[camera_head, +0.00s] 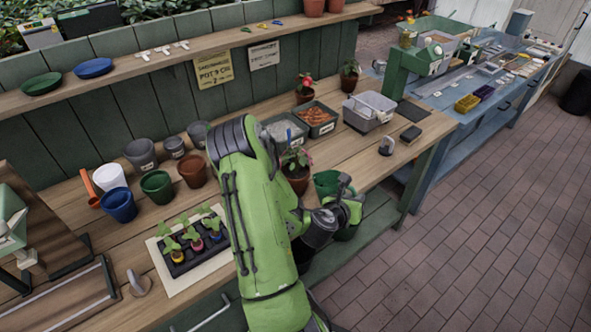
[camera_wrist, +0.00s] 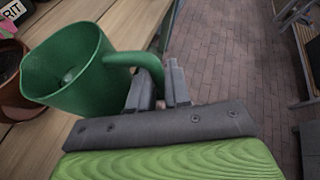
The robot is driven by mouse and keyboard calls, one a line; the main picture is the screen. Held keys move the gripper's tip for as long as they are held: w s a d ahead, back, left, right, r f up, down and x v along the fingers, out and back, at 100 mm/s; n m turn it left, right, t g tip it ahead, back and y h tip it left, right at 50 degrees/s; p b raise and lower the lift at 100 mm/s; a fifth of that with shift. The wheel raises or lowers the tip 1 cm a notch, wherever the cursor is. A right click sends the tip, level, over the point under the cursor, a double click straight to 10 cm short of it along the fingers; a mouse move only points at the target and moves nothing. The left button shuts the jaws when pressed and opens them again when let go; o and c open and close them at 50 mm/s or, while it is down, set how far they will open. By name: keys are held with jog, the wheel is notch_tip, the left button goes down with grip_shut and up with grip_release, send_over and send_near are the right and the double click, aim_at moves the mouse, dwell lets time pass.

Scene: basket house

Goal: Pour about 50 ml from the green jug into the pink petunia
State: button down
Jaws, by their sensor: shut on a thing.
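The green jug (camera_head: 326,181) is at the front edge of the bench, just right of a potted plant. My gripper (camera_head: 345,186) is shut on the jug's handle. In the wrist view the jug (camera_wrist: 85,85) looks roughly upright, with its open mouth visible and the handle between my fingertips (camera_wrist: 162,92). The liquid level is not clear. The nearby plant has small pink flowers (camera_head: 298,156) in a terracotta pot (camera_head: 297,181); part of this pot (camera_wrist: 12,105) shows at the wrist view's left edge. Two more flowering plants (camera_head: 305,84) (camera_head: 350,74) stand farther back.
Grey trays (camera_head: 284,130) (camera_head: 317,119) stand behind the plant, and a grey bin (camera_head: 369,112) is to the right. Several empty pots (camera_head: 157,186) and a seedling tray (camera_head: 190,252) are on the left. Open brick floor (camera_head: 480,230) lies right of the bench.

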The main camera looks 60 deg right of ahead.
jog(key=shift+s+f+b, duration=0.3)
jog(key=shift+f+b, duration=0.15)
jog(key=shift+b, duration=0.2)
jog(key=s+f+m+t, duration=0.1)
jog(key=s+f+m+t+h, duration=0.1)
jog(key=f, duration=0.1)
jog(key=shift+a, duration=0.2)
jog(key=shift+w+m+b, duration=0.1)
jog(key=shift+m+b, duration=0.2)
dwell(2.2)
